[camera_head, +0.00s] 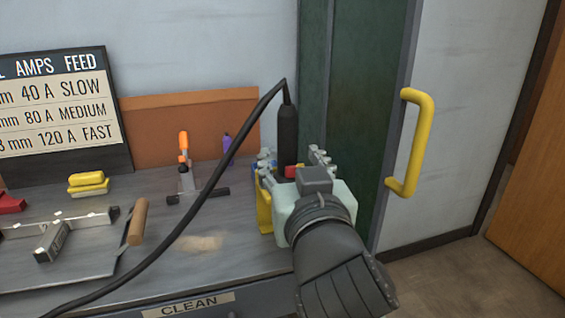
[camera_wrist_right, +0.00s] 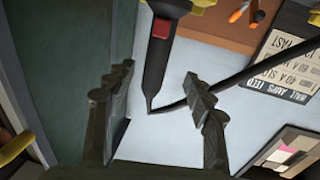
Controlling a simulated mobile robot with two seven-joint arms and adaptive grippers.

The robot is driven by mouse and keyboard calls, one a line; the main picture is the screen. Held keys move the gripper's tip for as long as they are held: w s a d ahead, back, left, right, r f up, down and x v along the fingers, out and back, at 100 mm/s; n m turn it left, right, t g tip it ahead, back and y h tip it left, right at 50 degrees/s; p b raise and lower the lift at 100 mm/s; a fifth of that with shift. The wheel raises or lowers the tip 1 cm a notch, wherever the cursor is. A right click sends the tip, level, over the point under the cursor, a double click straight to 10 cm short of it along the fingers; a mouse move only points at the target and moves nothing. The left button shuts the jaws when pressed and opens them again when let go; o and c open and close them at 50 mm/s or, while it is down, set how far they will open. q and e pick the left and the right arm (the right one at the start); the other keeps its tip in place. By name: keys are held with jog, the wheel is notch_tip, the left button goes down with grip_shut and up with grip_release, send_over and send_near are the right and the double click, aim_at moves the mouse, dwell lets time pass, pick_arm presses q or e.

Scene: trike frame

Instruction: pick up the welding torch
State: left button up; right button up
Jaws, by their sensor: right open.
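The welding torch (camera_head: 288,128) is a black rod standing upright at the bench's right end, with a black cable leaving its top. In the right wrist view the torch (camera_wrist_right: 155,65) shows a red button and lies between the finger lines of my open right gripper (camera_wrist_right: 158,85). In the head view my right gripper (camera_head: 292,158) is at the torch's lower part, one finger on each side; I see no clear contact. A yellow holder (camera_head: 264,212) is partly hidden behind the gripper, and the torch's lower end is hidden. My left gripper is not in view.
The cable (camera_head: 215,180) arcs down across the grey bench (camera_head: 160,268). A clamp with an orange handle (camera_head: 184,148), a purple bottle (camera_head: 227,146), yellow blocks (camera_head: 88,183) and a wooden-handled brush (camera_head: 137,222) are left of it. A yellow door handle (camera_head: 420,140) juts out at the right.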

aim_at(289, 146)
jog(key=shift+w, duration=0.35)
jog(key=shift+w+a+r, duration=0.1)
jog(key=shift+w, duration=0.2)
jog(key=w, duration=0.5)
jog(key=shift+w+a+f+p, duration=0.1)
jog(key=shift+a+f+p, duration=0.1)
jog(key=shift+p, duration=0.15)
jog(key=shift+w+f, duration=0.1)
jog(key=shift+w, duration=0.25)
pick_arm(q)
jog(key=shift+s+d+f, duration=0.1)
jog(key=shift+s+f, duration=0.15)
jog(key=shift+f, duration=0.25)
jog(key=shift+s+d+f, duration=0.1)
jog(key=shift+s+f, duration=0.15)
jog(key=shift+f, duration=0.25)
pick_arm(e)
jog(key=shift+c, duration=1.3)
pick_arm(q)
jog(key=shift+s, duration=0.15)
pick_arm(e)
grip_shut()
